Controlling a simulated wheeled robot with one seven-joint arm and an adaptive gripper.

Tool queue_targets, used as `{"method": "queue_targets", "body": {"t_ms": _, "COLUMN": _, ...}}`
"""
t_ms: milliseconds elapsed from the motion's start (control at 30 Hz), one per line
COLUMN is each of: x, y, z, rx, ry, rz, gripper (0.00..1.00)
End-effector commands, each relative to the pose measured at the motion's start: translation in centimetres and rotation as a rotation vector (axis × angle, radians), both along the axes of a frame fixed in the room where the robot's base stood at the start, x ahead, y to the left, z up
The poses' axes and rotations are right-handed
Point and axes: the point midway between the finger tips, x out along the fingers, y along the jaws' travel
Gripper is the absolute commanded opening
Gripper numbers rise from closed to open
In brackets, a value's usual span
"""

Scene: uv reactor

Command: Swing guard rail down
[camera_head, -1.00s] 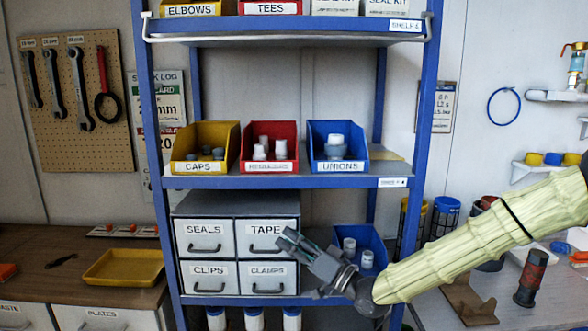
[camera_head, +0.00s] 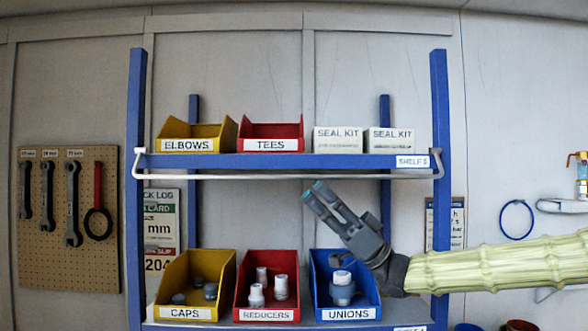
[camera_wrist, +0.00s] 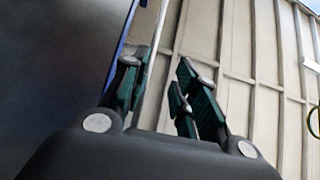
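The white guard rail (camera_head: 230,177) runs across the front of the upper shelf (camera_head: 375,161), just below its blue lip. Its bent ends meet the two front posts. My gripper (camera_head: 314,187) points up and left, with its fingertips just under the rail, right of its middle. In the wrist view my gripper (camera_wrist: 160,88) has its fingers spread apart, and the pale rail (camera_wrist: 152,65) passes between them in the picture. I cannot tell how far off the rail is; no grip on it shows.
Elbows (camera_head: 195,135) and tees (camera_head: 270,135) bins and two seal kit boxes (camera_head: 338,139) stand on the upper shelf. Caps (camera_head: 190,312), reducers (camera_head: 266,314) and unions (camera_head: 346,312) bins stand below. My arm passes in front of the right post (camera_head: 441,120).

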Motion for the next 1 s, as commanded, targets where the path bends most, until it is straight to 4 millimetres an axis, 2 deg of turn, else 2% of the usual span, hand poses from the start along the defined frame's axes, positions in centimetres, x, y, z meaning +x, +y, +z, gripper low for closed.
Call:
{"method": "queue_targets", "body": {"t_ms": 33, "x": 0.2, "y": 0.7, "z": 1.0, "rx": 0.000, "ry": 0.001, "rz": 0.001, "gripper": 0.30}}
{"method": "queue_targets", "body": {"t_ms": 200, "x": 0.3, "y": 2.8, "z": 2.7, "rx": 0.000, "ry": 0.003, "rz": 0.003, "gripper": 0.30}}
{"method": "queue_targets", "body": {"t_ms": 400, "x": 0.2, "y": 4.3, "z": 4.1, "rx": -0.001, "ry": 0.003, "rz": 0.001, "gripper": 0.30}}
{"method": "queue_targets", "body": {"t_ms": 867, "x": 0.2, "y": 5.1, "z": 4.6, "rx": -0.001, "ry": 0.004, "rz": 0.003, "gripper": 0.30}}
{"method": "queue_targets", "body": {"t_ms": 1000, "x": 0.2, "y": 5.1, "z": 4.6, "rx": -0.001, "ry": 0.004, "rz": 0.003, "gripper": 0.05}}
